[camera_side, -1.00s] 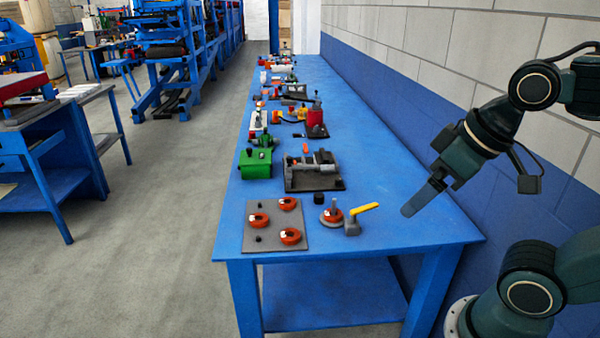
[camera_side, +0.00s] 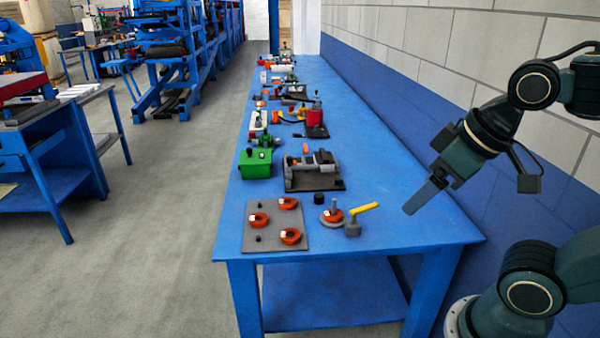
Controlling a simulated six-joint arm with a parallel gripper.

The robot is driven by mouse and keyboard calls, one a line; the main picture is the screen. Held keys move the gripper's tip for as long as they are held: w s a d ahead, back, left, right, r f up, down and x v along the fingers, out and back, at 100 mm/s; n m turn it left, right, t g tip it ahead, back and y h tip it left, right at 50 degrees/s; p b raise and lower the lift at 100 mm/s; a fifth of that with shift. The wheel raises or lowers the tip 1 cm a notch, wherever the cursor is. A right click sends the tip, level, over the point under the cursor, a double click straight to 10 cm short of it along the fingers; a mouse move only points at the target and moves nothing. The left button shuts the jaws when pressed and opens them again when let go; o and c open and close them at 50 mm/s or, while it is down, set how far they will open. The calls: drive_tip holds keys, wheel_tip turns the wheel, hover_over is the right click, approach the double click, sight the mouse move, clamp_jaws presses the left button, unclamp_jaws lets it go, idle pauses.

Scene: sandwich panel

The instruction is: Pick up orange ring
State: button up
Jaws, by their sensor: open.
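Several orange rings lie near the front of the blue table. Three are on the grey plate (camera_side: 272,217): a back one (camera_side: 288,203), a left one (camera_side: 259,220) and a front right one (camera_side: 290,236). Another orange ring (camera_side: 336,214) sits on a grey round base with an upright pin, right of the plate. My gripper (camera_side: 412,208) hangs at the right side, above the table's right part, apart from all the rings. Its finger points down and left, and nothing shows between the jaws. The side angle overlaps the two fingers.
A yellow-handled lever on a grey block (camera_side: 352,228) stands between the pinned ring and my gripper. A small black cylinder (camera_side: 318,198), a dark fixture (camera_side: 312,172) and a green box (camera_side: 255,163) stand behind. The blue table's (camera_side: 410,165) right side is clear beside the wall.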

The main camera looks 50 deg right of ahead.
drive_tip(key=w+d+n+g+y, duration=0.15)
drive_tip(key=w+n, duration=0.25)
drive_tip(key=w, duration=1.9)
drive_tip(key=w+d+f+n, duration=0.1)
drive_tip(key=w+d+f, duration=0.2)
drive_tip(key=w+f, duration=0.6)
drive_tip(key=w+d+f+n+y, duration=0.1)
drive_tip(key=w+d+f, duration=0.3)
drive_tip(key=w+f, duration=0.4)
drive_tip(key=shift+w+f+n, duration=0.4)
drive_tip(key=shift+w+n, duration=0.25)
drive_tip(key=shift+n, duration=0.15)
drive_tip(key=shift+g, duration=0.35)
drive_tip(key=shift+x, duration=4.3)
drive_tip(key=shift+w+a+f, duration=0.1)
